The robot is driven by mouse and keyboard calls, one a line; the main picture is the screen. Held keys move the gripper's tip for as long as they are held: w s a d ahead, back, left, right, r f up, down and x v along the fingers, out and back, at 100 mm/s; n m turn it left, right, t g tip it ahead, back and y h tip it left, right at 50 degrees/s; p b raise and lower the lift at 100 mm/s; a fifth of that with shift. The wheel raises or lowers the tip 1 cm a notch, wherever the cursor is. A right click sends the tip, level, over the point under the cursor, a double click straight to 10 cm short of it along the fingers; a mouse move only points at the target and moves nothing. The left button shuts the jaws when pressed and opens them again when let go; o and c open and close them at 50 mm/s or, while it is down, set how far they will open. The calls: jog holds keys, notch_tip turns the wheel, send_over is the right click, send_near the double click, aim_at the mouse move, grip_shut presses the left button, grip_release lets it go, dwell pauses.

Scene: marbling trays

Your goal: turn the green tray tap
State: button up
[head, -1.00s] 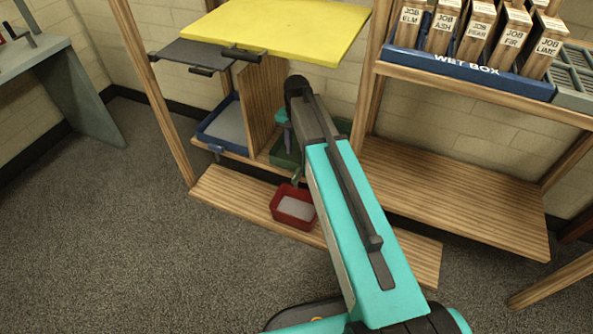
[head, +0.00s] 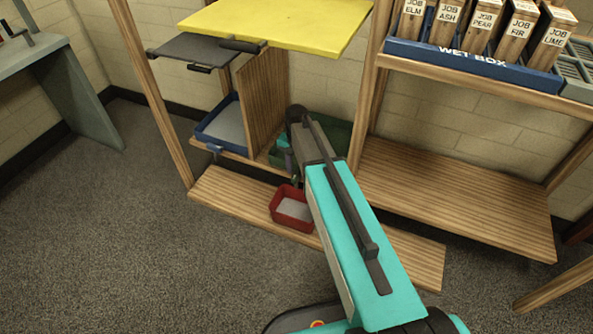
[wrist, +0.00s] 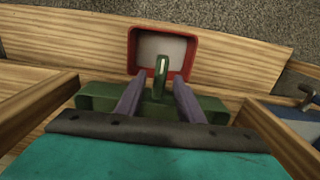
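The green tray (head: 338,132) stands on the shelf, partly hidden by my arm; its edge also shows in the wrist view (wrist: 95,98). Its green tap (wrist: 160,78), a thin upright-looking lever with a pale mark, juts out from the tray's front. My gripper (wrist: 160,76) is open, with one purple finger on each side of the tap. Small gaps seem to show between the tap and both fingers. In the head view my gripper is mostly hidden behind my arm.
A red tray (head: 276,215) with pale contents sits on the lower shelf below the tap. A blue tray (head: 204,137) with its own tap stands to the left, beyond a wooden divider (head: 262,100). A yellow board (head: 280,22) lies above.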

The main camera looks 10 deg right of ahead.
jog(key=shift+c, duration=0.2)
grip_shut()
jog(key=shift+r+n+p, duration=0.1)
jog(key=shift+n+p, duration=0.2)
jog(key=shift+p, duration=0.15)
jog(key=shift+r+n+p, duration=0.1)
jog(key=shift+n+p, duration=0.6)
jog(key=shift+p, duration=0.3)
jog(key=n+p, duration=0.8)
jog(key=n, duration=0.2)
jog(key=n+p, duration=0.1)
jog(key=n, duration=0.1)
jog(key=n+p, duration=0.1)
jog(key=n, duration=0.2)
jog(key=shift+f+n, duration=0.2)
jog(key=shift+n, duration=0.1)
